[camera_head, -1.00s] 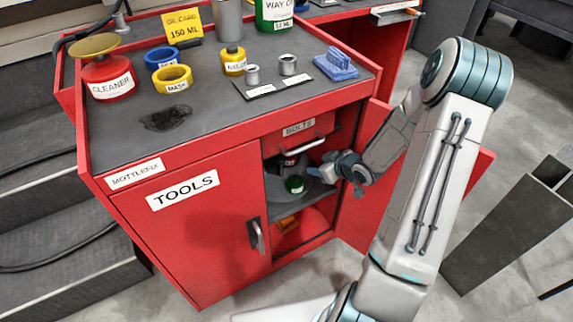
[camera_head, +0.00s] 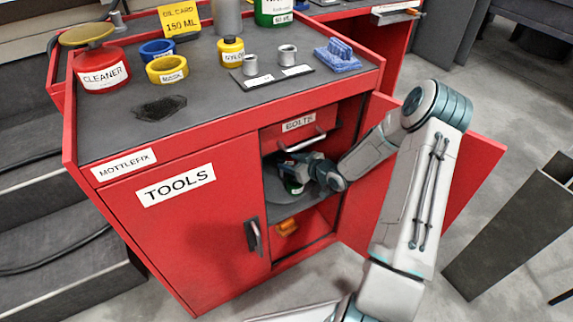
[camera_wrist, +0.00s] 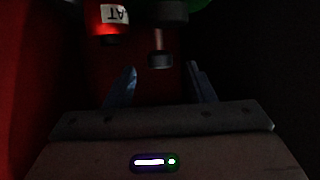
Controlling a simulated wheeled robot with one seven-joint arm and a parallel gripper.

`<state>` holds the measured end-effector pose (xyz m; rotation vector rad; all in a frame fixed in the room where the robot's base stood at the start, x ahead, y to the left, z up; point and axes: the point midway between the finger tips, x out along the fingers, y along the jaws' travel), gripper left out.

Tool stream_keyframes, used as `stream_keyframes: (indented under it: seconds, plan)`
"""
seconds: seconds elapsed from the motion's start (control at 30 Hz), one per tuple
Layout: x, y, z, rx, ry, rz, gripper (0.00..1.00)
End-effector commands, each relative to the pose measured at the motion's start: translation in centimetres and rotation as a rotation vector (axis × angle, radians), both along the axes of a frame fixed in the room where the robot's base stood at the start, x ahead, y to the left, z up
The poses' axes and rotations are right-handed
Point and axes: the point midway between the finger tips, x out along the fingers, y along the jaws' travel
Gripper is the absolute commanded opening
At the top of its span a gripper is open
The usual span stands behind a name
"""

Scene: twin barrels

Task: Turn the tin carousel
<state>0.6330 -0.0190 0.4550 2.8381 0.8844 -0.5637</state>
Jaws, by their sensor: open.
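The tin carousel (camera_head: 284,208) is a grey round turntable on the upper shelf of the red cabinet, behind the open right door. A green tin (camera_head: 293,188) on it is mostly covered by my gripper (camera_head: 284,163). My gripper is inside the compartment, above the carousel. In the dark wrist view the two fingers of my gripper (camera_wrist: 161,85) stand apart. A red tin with a white label (camera_wrist: 112,18) and a dark tin-like shape (camera_wrist: 165,15) show beyond them. Whether a finger touches a tin, I cannot tell.
The open red door (camera_head: 465,180) stands right of my forearm. A BOLTS drawer (camera_head: 300,128) is just above the compartment. An orange item (camera_head: 287,227) lies on the lower shelf. The TOOLS door (camera_head: 190,225) is shut. Jars and tape rolls stand on the cabinet top.

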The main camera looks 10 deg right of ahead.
Motion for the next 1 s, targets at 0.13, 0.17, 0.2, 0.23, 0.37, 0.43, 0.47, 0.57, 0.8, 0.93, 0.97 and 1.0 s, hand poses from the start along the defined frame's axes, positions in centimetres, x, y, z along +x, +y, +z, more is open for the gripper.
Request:
stream_keyframes:
  seconds: [0.13,0.17,0.2,0.23,0.37,0.43,0.47,0.57,0.8,0.93,0.97,1.0]
  plan:
    - [1.4,0.9,-0.8,0.0,-0.001,-0.001,0.49]
    - [1.6,1.1,-0.9,0.0,0.0,0.0,0.49]
    - [1.8,1.2,-1.0,0.0,0.0,0.0,0.49]
    - [1.9,1.3,-1.0,0.0,0.0,0.0,0.49]
    - [2.1,1.4,-1.0,0.0,0.0,0.0,0.49]
    - [2.1,1.4,-1.0,0.0,0.0,0.0,0.49]
    - [2.1,1.4,-1.0,0.0,0.0,0.0,0.49]
    - [2.1,1.4,-1.0,0.0,0.0,-0.001,0.47]
    - [2.1,1.4,-1.0,0.0,0.0,-0.001,0.0]
    - [2.0,1.2,-1.0,-0.001,0.001,-0.006,0.0]
    - [2.0,1.2,-1.0,-0.001,0.0,-0.009,0.0]
    - [2.0,1.0,-1.0,-0.001,0.001,-0.016,0.0]
